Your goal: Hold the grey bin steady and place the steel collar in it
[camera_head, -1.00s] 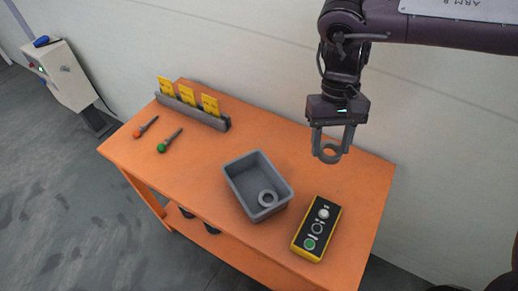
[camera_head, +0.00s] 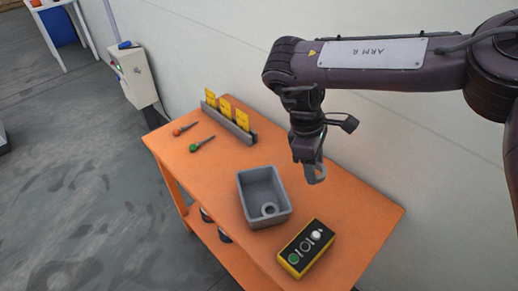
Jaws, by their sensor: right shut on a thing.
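The grey bin (camera_head: 243,197) stands on the orange table, open side up. A grey ring (camera_head: 269,209) lies inside it at the near end. My right gripper (camera_head: 314,174) hangs above the table, to the right of and higher in the picture than the bin. It is shut on a grey ring, the steel collar (camera_head: 318,171), seen at a slant and partly hidden by the fingers. The collar is outside the bin's outline. My left gripper is not in view, and nothing is seen holding the bin.
A yellow and black button box (camera_head: 307,248) stands right of the bin on the orange table (camera_head: 365,215). A rack (camera_head: 230,118) with yellow cards is at the back. Green-handled (camera_head: 201,145) and orange-handled (camera_head: 184,129) tools lie left. The wall runs behind.

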